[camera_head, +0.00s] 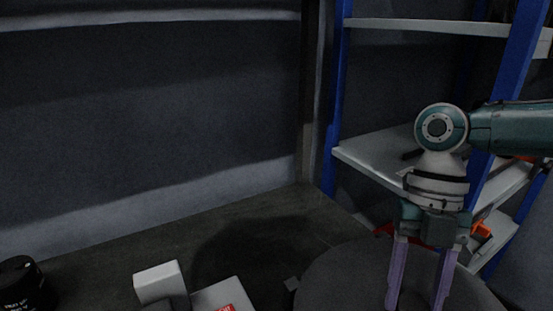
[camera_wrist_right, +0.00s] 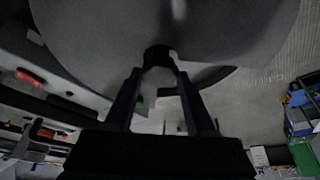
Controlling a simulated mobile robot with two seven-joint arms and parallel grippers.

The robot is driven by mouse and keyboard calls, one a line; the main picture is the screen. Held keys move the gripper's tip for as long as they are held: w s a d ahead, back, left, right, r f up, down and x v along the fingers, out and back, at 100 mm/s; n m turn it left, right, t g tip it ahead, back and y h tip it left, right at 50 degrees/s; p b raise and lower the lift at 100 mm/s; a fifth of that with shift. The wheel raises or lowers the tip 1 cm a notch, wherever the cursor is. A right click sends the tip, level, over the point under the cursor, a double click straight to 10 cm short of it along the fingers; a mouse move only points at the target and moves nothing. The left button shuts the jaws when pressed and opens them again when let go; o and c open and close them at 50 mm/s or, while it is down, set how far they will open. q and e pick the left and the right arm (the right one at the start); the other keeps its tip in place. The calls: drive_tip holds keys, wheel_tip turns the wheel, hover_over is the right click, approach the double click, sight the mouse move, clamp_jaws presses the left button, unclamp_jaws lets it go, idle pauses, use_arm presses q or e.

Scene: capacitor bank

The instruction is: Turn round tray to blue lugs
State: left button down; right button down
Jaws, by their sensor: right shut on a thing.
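The round tray (camera_head: 340,282) is a large dark grey disc at the bottom of the head view, cut off by the frame edge. In the right wrist view the tray (camera_wrist_right: 90,40) fills the top. My right gripper (camera_head: 417,300) points down over the tray, its purple fingers running out of the frame. In the right wrist view my right gripper (camera_wrist_right: 157,72) is shut on a small dark part (camera_wrist_right: 157,56) at the tray; its exact shape is too dark to tell. I cannot make out the blue lugs. My left gripper is not in view.
A blue-post rack with a pale shelf (camera_head: 375,152) stands behind my right arm. A black round container (camera_head: 22,284), a white block (camera_head: 159,281) and a white box with a red label (camera_head: 216,296) are at lower left.

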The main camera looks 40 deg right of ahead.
drive_tip(key=shift+f, duration=0.1)
drive_tip(key=shift+c, duration=1.1)
unclamp_jaws()
drive_tip(key=v, duration=1)
drive_tip(key=shift+p, duration=0.3)
drive_tip(key=shift+a, duration=0.1)
